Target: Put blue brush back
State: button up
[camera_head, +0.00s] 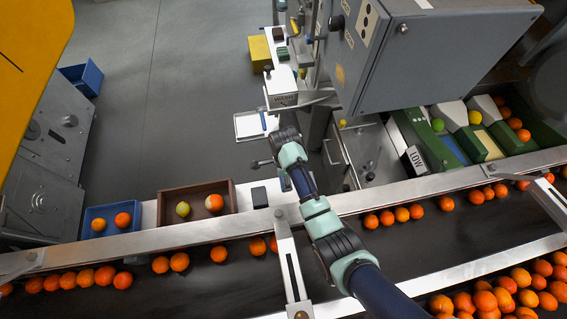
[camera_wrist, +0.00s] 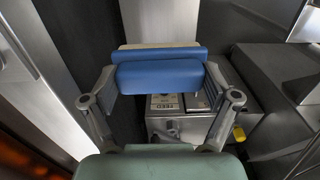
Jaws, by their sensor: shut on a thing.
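The blue brush (camera_wrist: 158,77) shows as a blue block across the middle of the wrist view. My gripper (camera_wrist: 161,84) is shut on it, with one grey finger at each end. A second blue edge and a pale strip show just behind the block; I cannot tell whether they belong to the brush. In the head view my arm reaches up from the lower right, and its wrist is beside the machine. A white tray (camera_head: 242,131) with a thin blue strip lies just beyond the wrist.
A box labelled FEED (camera_wrist: 166,102) lies beyond the brush in the wrist view. A WASH box (camera_head: 281,88) and a large grey cabinet (camera_head: 430,60) stand near my arm. The conveyor (camera_head: 200,290) carries oranges. A brown crate (camera_head: 170,210) holds two fruits. Open floor is at upper left.

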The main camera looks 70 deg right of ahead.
notch_tip(320, 180, down, 14)
jog(key=b, duration=0.6)
jog(key=shift+f, duration=0.2)
jog(key=shift+f+b, duration=0.2)
jog(key=shift+b, duration=0.15)
jog(key=o, duration=1)
notch_tip(320, 180, up, 8)
jog(key=p, duration=0.5)
